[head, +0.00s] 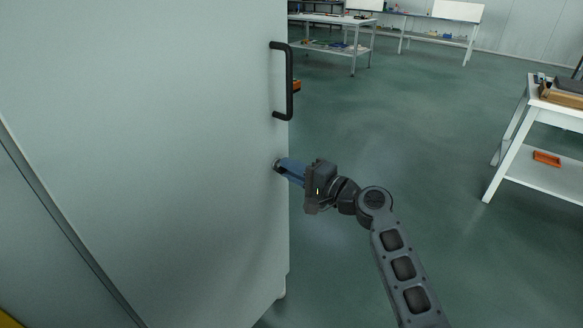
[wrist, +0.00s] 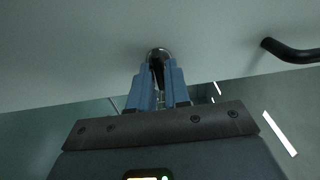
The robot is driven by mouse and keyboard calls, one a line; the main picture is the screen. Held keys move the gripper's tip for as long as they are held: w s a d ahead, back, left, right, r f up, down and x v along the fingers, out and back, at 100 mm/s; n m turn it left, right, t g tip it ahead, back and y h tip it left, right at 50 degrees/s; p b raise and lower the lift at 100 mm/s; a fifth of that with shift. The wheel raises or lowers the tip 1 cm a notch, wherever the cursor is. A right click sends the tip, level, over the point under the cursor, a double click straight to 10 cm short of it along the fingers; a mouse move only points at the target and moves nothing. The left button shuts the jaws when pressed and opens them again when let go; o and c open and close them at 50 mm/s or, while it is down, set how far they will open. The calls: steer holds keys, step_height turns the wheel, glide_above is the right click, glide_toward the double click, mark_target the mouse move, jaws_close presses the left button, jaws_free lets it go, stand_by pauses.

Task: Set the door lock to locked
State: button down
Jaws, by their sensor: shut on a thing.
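The door (head: 150,120) is a pale grey-green panel that fills the left of the head view. The door lock (head: 277,165) is a small round metal piece near the door's right edge, below the handle. It also shows in the wrist view (wrist: 158,54), with a dark part between the fingers. My gripper (head: 284,168) has blue fingers and reaches the lock from the right. In the wrist view the fingers (wrist: 158,70) are shut on the dark part of the lock. The fingers hide most of the lock, so I cannot tell which way it is turned.
A black bar handle (head: 290,82) stands out from the door above the lock; it also shows at the right of the wrist view (wrist: 290,52). A white table (head: 530,115) stands at the right, and more tables stand at the back. The green floor between is clear.

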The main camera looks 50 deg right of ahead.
stand_by(0.4)
steer(key=c, duration=1.2)
jaws_free()
steer(key=shift+s, duration=0.1)
steer(key=s+b, duration=0.1)
steer(key=s, duration=0.6)
steer(key=shift+s+d, duration=0.15)
steer(key=shift+s, duration=0.2)
